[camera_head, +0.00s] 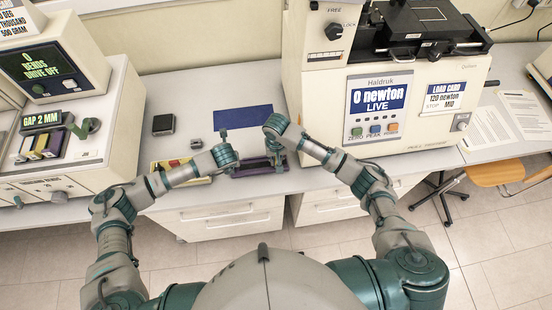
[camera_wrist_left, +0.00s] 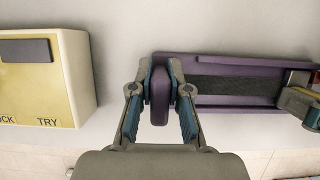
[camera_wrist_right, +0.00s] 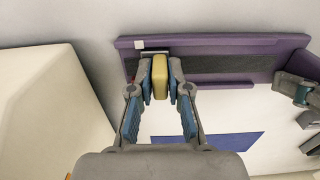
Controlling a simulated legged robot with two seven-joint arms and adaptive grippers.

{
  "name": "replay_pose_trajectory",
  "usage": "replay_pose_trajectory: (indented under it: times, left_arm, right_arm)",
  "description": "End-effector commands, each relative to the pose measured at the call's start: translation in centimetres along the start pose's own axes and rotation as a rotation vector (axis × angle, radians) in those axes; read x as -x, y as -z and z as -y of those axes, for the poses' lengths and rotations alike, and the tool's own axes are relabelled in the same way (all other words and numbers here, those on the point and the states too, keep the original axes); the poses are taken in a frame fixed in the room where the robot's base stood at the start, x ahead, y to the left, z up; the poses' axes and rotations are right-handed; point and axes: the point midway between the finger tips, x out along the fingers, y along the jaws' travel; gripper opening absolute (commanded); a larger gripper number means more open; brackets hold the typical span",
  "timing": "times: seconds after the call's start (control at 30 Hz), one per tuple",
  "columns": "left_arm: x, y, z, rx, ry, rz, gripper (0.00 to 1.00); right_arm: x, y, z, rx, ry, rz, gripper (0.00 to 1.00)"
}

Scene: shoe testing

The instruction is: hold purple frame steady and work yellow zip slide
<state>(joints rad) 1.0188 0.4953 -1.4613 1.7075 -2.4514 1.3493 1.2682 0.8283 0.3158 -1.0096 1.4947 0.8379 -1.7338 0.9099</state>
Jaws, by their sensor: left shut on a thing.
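The purple frame (camera_head: 262,169) lies at the front edge of the table. It is a long tray with a dark strip, seen in the left wrist view (camera_wrist_left: 230,99) and right wrist view (camera_wrist_right: 225,45). My left gripper (camera_head: 231,171) is shut on the upright purple grip (camera_wrist_left: 160,100) at one end of the frame. My right gripper (camera_head: 275,160) is at the other end, its fingertips on both sides of the yellow zip slide (camera_wrist_right: 159,78). Whether they press on it is unclear. The slide is hidden in the head view.
The Haldruk machine (camera_head: 340,80) stands close on the right, and a machine with a display (camera_head: 75,110) on the left. A small dark box (camera_head: 163,124) is on the table.

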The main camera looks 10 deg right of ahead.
Motion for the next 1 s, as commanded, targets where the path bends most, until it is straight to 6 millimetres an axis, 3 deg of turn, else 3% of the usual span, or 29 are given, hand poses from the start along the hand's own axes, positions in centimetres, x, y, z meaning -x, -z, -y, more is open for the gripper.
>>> replay_pose_trajectory:
  times: [0.3,0.63,0.97,1.0]
  left_arm:
    - [-0.1,0.1,0.0,0.000,-0.001,-0.002,0.00]
    - [0.0,0.1,0.1,-0.001,0.003,-0.002,0.00]
    - [0.0,0.1,0.3,-0.002,0.006,-0.003,0.00]
    - [0.0,0.2,0.3,-0.002,0.006,-0.003,0.00]
  right_arm:
    - [0.0,0.0,0.3,0.001,0.001,0.000,0.00]
    - [0.0,0.0,5.6,0.002,0.004,0.000,0.00]
    - [0.0,0.0,6.0,0.002,0.006,0.000,0.00]
    - [0.0,-0.1,6.0,0.003,0.006,0.000,0.24]
